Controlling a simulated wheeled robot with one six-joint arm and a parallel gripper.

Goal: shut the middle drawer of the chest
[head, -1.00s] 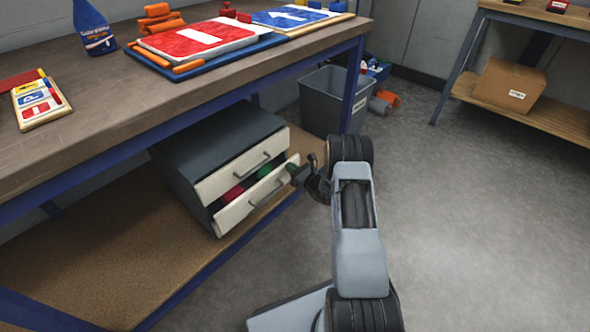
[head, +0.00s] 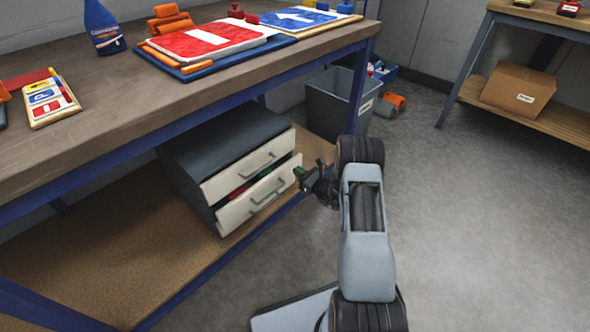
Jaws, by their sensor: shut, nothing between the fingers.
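The dark grey chest (head: 200,148) stands on the shelf under the workbench. Its top drawer (head: 248,166) has a white front with a grey handle and looks shut. Below it, the white-fronted drawer (head: 245,207) is partly open. A narrow gap above its front shows red and green contents (head: 238,191). I cannot make out a further drawer beneath it. My gripper (head: 301,178) is shut and empty, close to the right end of the open drawer's front. I cannot tell if it touches the front.
A grey bin (head: 335,100) stands beyond the chest. A cardboard box (head: 515,88) sits on a shelf at right. The floor (head: 480,220) at right is clear.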

